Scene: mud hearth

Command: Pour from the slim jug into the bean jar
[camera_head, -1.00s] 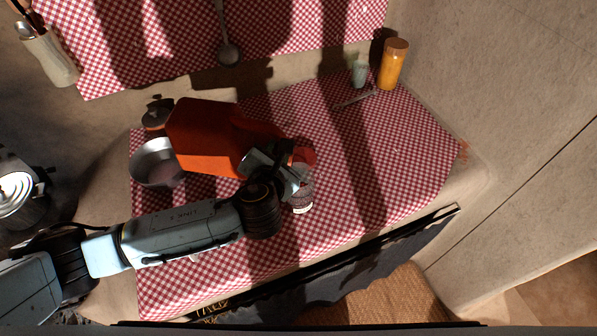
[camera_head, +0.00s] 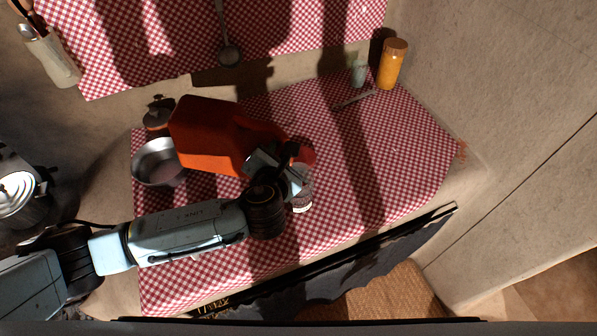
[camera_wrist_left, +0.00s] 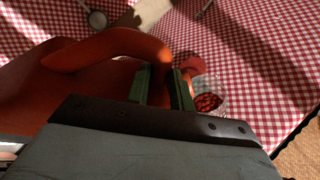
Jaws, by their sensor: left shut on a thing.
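The slim jug (camera_head: 207,135) is orange-red and lies tilted well over in the air, its mouth end to the right. My left gripper (camera_head: 277,163) is shut on the jug, and in the left wrist view its two green-padded fingers (camera_wrist_left: 161,86) are at the jug's looped handle (camera_wrist_left: 112,44). The bean jar (camera_head: 302,203) is clear and stands on the checked cloth, partly hidden by my gripper and the jug's mouth. In the left wrist view the jar (camera_wrist_left: 221,103) holds red beans, and the jug's mouth end (camera_wrist_left: 193,67) overlaps its rim. No stream is clearly visible.
A metal pan (camera_head: 152,178) and a dark lidded pot (camera_head: 157,115) stand left of the jug. An orange jar (camera_head: 393,66), a pale green cup (camera_head: 360,73) and a small utensil (camera_head: 354,100) are at the back right. The cloth (camera_head: 400,165) right of the bean jar is clear.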

